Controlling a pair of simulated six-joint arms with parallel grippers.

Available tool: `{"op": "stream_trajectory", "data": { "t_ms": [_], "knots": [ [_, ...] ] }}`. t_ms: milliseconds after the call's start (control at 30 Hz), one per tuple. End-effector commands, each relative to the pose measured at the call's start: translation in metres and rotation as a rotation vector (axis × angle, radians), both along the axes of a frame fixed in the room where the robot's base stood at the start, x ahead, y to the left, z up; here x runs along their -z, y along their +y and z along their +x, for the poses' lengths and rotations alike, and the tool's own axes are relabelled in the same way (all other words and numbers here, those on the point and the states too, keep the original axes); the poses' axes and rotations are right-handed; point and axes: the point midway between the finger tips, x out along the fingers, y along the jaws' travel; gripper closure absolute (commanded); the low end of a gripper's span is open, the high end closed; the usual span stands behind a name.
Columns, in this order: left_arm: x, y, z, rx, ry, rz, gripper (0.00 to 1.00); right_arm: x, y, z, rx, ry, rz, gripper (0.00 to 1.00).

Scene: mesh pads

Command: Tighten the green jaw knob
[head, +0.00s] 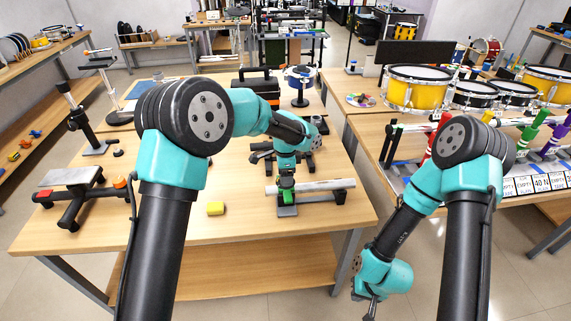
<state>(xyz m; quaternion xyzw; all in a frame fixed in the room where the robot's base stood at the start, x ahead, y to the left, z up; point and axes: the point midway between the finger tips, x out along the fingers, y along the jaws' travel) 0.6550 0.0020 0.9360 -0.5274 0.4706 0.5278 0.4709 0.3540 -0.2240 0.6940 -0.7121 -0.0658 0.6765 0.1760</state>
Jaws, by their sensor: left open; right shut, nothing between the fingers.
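A green clamp part (286,196) sits on a small dark base near the table's front right, beside a silver bar (318,186). The knob itself is too small to make out apart from the green clamp. My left gripper (287,178) points down just above the green part. It is open, its fingers are partly hidden by my wrist, and I cannot tell whether they touch the green part. My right gripper (371,303) is shut and empty, hanging low beyond the table's right front corner, over the floor.
A dark stand with a grey plate (72,178) and red and orange parts stands at the left. Drums (418,88) and a rack of coloured tools fill the right table.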

Motion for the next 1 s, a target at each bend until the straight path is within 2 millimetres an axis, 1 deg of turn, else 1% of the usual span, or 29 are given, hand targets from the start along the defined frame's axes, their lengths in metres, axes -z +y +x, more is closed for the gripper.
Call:
{"op": "stream_trajectory", "data": {
  "t_ms": [167, 267, 800, 900, 1000],
  "knots": [
    [-0.012, 0.000, 0.001, 0.000, -0.003, -0.001, 0.31, 0.000, 0.000, 0.000, 0.000, 0.000, 0.000, 1.00],
    [-0.026, 0.000, 0.000, 0.000, -0.002, -0.001, 0.31, 0.000, 0.000, 0.000, 0.000, 0.000, 0.000, 1.00],
    [-0.129, -0.001, 0.001, 0.000, -0.004, -0.003, 0.31, 0.000, 0.000, 0.000, 0.000, 0.000, 0.000, 1.00],
    [-0.147, -0.001, 0.000, 0.000, -0.003, -0.003, 0.31, 0.000, 0.000, 0.000, 0.000, 0.000, 0.000, 1.00],
    [-0.160, 0.000, 0.000, 0.000, -0.003, -0.002, 0.31, 0.000, 0.000, 0.000, 0.000, 0.000, 0.000, 1.00]
  ]
}}
